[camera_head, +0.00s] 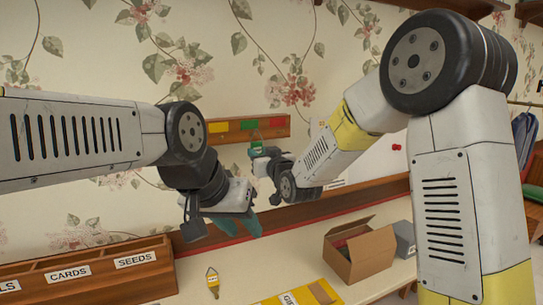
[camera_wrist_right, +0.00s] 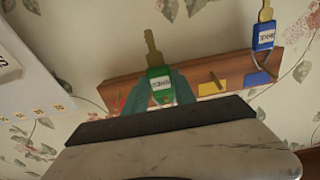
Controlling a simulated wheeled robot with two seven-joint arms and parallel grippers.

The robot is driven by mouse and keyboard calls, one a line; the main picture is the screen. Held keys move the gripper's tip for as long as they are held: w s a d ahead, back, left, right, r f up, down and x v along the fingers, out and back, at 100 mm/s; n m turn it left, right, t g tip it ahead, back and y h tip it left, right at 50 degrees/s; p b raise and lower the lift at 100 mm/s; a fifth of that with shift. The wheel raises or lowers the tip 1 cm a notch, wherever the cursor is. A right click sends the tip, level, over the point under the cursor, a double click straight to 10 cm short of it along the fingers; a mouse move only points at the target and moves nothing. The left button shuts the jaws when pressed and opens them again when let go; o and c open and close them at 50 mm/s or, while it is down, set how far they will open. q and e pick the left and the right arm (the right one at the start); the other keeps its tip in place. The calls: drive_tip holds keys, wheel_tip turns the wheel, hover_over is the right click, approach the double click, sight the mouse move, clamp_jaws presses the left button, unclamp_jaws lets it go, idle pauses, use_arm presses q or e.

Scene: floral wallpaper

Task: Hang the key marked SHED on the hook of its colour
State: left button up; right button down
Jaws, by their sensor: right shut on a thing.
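My right gripper (camera_wrist_right: 158,100) is shut on a green key (camera_wrist_right: 158,82) with a white label; its lettering is too small to read surely. In the head view this gripper (camera_head: 262,152) is just below the wooden hook board (camera_head: 240,139), which shows yellow, green (camera_head: 248,124) and red patches. In the right wrist view the key is in front of the board, hiding part of it; I cannot tell whether it touches a hook. A blue key (camera_wrist_right: 263,38) is by the blue patch (camera_wrist_right: 258,78). My left gripper (camera_head: 222,220) is above the table, its jaw gap unclear.
A yellow key (camera_head: 212,282) lies on the table (camera_head: 240,268). A wooden box with compartments labelled CARDS and SEEDS (camera_head: 130,268) is at the left. An open cardboard box (camera_head: 362,257) is at the right. A yellow item (camera_head: 300,296) lies at the front edge.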

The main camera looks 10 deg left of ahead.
drive_tip(key=shift+x, duration=1.35)
drive_tip(key=shift+w+a+f, duration=0.4)
drive_tip(key=shift+w+f, duration=0.2)
drive_tip(key=c, duration=0.9)
unclamp_jaws()
drive_tip(key=shift+c, duration=0.2)
